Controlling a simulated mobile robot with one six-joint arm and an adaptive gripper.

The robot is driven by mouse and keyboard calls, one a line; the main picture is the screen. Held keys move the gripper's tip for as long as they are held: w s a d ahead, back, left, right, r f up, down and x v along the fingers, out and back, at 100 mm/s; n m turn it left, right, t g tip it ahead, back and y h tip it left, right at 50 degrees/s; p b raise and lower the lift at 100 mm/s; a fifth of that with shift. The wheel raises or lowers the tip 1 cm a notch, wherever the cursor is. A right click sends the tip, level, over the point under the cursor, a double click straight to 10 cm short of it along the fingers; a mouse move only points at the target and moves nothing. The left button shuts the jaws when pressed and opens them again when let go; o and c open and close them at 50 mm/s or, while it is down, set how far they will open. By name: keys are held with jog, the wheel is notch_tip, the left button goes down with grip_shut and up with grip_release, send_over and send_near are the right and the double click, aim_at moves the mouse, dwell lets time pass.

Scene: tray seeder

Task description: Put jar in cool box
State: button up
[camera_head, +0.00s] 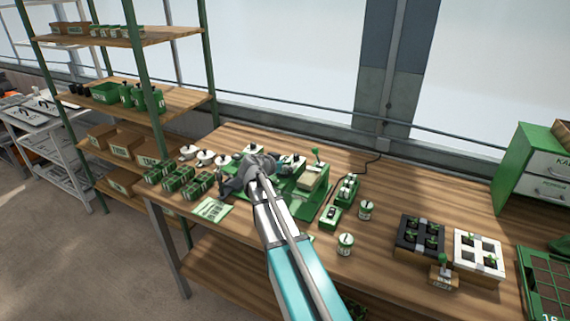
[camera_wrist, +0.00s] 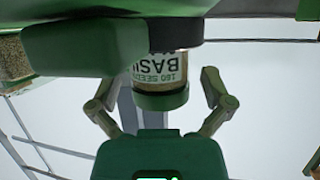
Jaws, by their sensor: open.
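A jar (camera_wrist: 160,75) with a green-and-white label reading "160 SEEDS BASIL", upside down in the picture, shows in the wrist view. It sits against a dark round part at the top and has a green band at its lower end. My gripper (camera_wrist: 157,95) is open, with a finger on each side of the jar and visible gaps. In the head view my gripper (camera_head: 234,184) is over the green seeder (camera_head: 312,200); the jar between its fingers cannot be made out there. I cannot pick out a cool box for certain in either view.
Two small labelled jars (camera_head: 345,244) stand right of my arm. Seedling trays (camera_head: 478,252) and a green drawer cabinet (camera_head: 540,170) are at the right. Green bundles (camera_head: 180,180) and white pots lie left of the seeder. Shelving (camera_head: 135,95) stands behind left.

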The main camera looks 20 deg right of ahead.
jog(key=p+v, duration=0.5)
jog(key=v, duration=0.8)
jog(key=shift+s+a, duration=0.15)
jog(key=shift+a, duration=0.2)
jog(key=s+a+f+n+g+y, duration=0.3)
jog(key=s+a+f+n+y, duration=0.2)
jog(key=s, duration=0.5)
jog(key=s+a+f+n+g+y, duration=0.3)
jog(key=s+a+f+n+y, duration=0.3)
jog(key=s, duration=0.4)
jog(key=shift+a+f+n+y, duration=0.25)
jog(key=shift+n+y, duration=0.35)
jog(key=shift+n, duration=0.2)
jog(key=shift+s, duration=0.1)
